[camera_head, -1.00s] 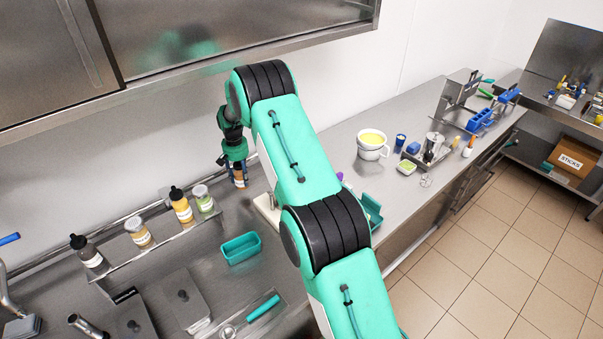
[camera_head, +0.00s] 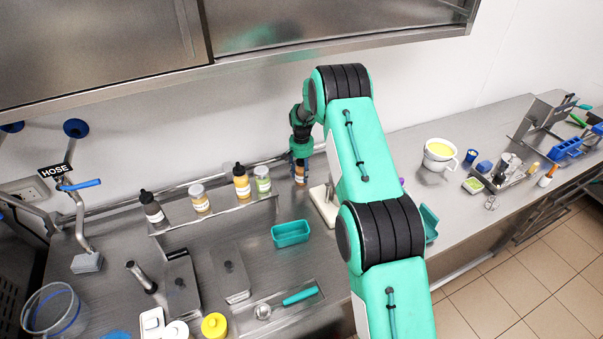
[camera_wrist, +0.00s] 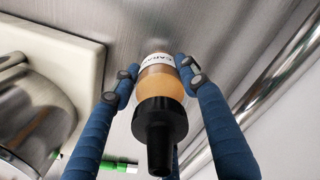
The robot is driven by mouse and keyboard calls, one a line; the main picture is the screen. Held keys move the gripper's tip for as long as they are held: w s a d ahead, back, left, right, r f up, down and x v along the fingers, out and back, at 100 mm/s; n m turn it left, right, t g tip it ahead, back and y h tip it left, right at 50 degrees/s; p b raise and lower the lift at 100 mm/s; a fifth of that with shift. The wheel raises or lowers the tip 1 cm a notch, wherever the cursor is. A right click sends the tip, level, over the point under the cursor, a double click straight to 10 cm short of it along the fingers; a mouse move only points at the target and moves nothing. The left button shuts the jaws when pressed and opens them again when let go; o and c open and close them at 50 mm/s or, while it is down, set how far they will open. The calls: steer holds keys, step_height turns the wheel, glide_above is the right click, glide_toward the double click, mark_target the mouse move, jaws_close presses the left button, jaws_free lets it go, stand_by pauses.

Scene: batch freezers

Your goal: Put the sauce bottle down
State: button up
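The sauce bottle (camera_wrist: 160,82) has a caramel-coloured body, a white label partly reading "CARA" and a black nozzle cap. It sits between the blue fingers of my gripper (camera_wrist: 160,72) in the wrist view, base pointing away toward the steel surface. The fingertips are at its sides and look closed on it. In the head view, my gripper (camera_head: 300,158) is low at the back of the counter, right of the bottle row, with the bottle (camera_head: 300,175) showing below the fingers. I cannot tell whether its base touches the steel.
A dark bottle (camera_head: 152,208), a jar (camera_head: 200,199), an amber bottle (camera_head: 242,182) and a green jar (camera_head: 262,181) stand on a ledge to the left. A teal tray (camera_head: 291,234) lies in front. A white board (camera_head: 322,208) is close right. A rail runs behind.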

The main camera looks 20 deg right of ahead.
mark_target(302, 161)
steer(key=o, duration=0.3)
steer(key=shift+r, duration=2.85)
steer(key=shift+r+b, duration=0.1)
steer(key=shift+b, duration=0.3)
